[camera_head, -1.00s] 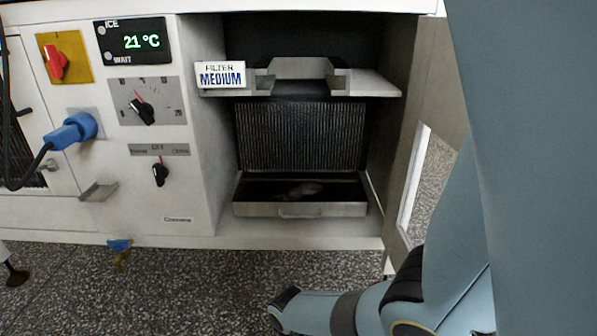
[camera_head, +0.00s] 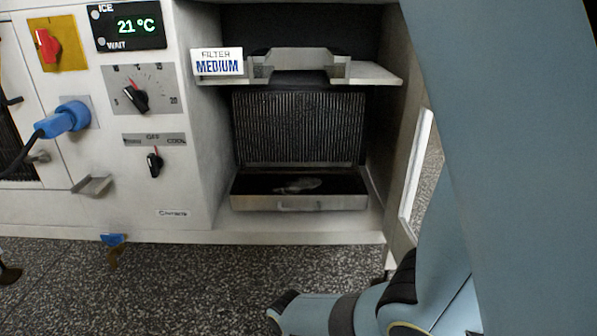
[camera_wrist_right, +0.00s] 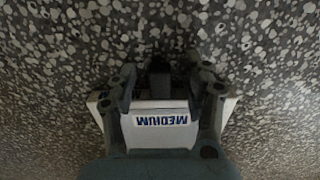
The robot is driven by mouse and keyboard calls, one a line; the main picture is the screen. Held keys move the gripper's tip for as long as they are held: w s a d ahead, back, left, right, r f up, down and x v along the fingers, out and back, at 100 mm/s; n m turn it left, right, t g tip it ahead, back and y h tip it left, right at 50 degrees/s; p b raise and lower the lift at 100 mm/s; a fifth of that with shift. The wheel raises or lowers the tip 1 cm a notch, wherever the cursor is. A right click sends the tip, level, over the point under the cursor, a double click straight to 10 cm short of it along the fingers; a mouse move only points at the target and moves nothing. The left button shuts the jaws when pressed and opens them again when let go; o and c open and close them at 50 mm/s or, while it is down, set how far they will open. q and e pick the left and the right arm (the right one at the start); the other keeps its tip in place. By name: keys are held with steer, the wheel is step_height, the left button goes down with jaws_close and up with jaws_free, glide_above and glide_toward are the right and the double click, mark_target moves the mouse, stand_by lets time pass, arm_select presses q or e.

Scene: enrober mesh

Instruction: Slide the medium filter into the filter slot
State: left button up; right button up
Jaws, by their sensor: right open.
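The medium filter (camera_wrist_right: 160,106), a pale block with an upside-down blue MEDIUM label, shows in the right wrist view above speckled floor. My right gripper (camera_wrist_right: 163,84) is open, with its dark fingers on either side of the block. Whether the fingers touch it is unclear. In the head view, the filter slot (camera_head: 300,63) is a notched pale shelf in the cabinet opening, beside a FILTER MEDIUM sign (camera_head: 217,62). My right arm comes down at the right, with its lower end over the floor. The filter cannot be made out there. My left gripper is not in view.
Below the slot are a dark ribbed panel (camera_head: 298,127) and a shallow drawer (camera_head: 300,203) holding a pale object. An open door (camera_head: 402,150) stands right of the opening. Knobs, a 21 °C display (camera_head: 131,27) and a blue plug (camera_head: 68,119) are left.

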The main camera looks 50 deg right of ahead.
jaws_close()
stand_by(0.3)
steer(key=shift+r, duration=0.1)
